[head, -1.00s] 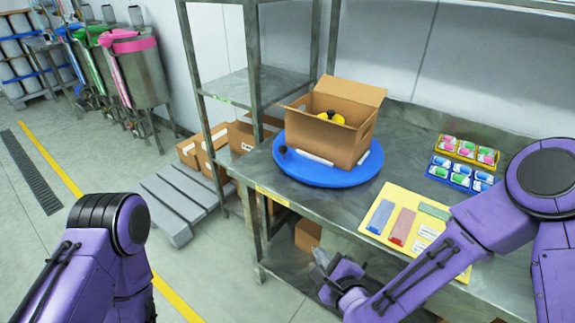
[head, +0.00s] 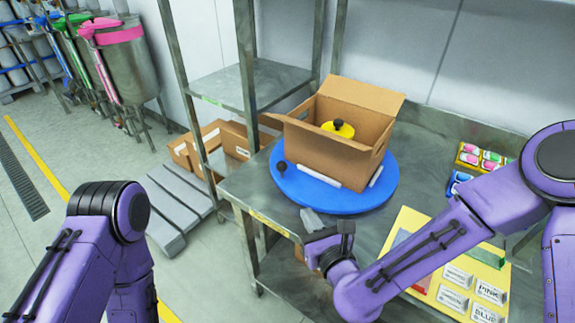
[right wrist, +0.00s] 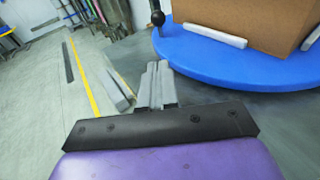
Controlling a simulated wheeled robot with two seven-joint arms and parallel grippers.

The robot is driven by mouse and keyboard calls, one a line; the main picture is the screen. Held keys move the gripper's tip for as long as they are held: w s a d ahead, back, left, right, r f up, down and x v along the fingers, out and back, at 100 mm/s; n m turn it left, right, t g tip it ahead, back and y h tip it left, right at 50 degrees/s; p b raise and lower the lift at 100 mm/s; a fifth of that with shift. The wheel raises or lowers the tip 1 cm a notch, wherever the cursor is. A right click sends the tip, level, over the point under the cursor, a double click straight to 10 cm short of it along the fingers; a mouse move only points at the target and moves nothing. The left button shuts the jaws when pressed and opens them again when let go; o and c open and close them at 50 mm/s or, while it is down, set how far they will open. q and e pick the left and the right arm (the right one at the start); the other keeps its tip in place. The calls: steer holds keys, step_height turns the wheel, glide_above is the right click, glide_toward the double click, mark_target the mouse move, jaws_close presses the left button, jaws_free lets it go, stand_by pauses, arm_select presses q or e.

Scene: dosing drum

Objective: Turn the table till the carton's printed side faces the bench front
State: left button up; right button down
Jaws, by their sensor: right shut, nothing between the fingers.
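The open brown carton (head: 325,157) stands on the round blue turntable (head: 340,202) on the bench; I make out no print on its visible sides. A yellow thing with a black knob (head: 339,127) sits inside it. White strips lie along the carton's base. A black ball-topped peg (head: 281,167) stands at the turntable's left rim and also shows in the right wrist view (right wrist: 157,18). My right gripper (head: 310,220) is shut and empty, just in front of the turntable's near rim, apart from the peg. My left arm shows at lower left, its gripper out of view.
A yellow board (head: 410,222) with labelled cards lies at the bench's right, partly behind my right arm. Yellow and blue trays (head: 484,157) of small items stand behind it. A metal shelf rack (head: 246,95) rises at the turntable's left.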

mark_target(283, 172)
steer(key=p+x, duration=0.1)
steer(key=x, duration=0.3)
steer(key=r+p+x, duration=0.1)
steer(key=x, duration=0.3)
steer(key=p+x, duration=0.2)
steer(key=x, duration=0.3)
steer(key=shift+w+a+r, duration=0.1)
steer(key=shift+a+r, duration=0.05)
steer(key=shift+r, duration=0.1)
steer(key=shift+w+f, duration=0.1)
steer(key=shift+w, duration=0.15)
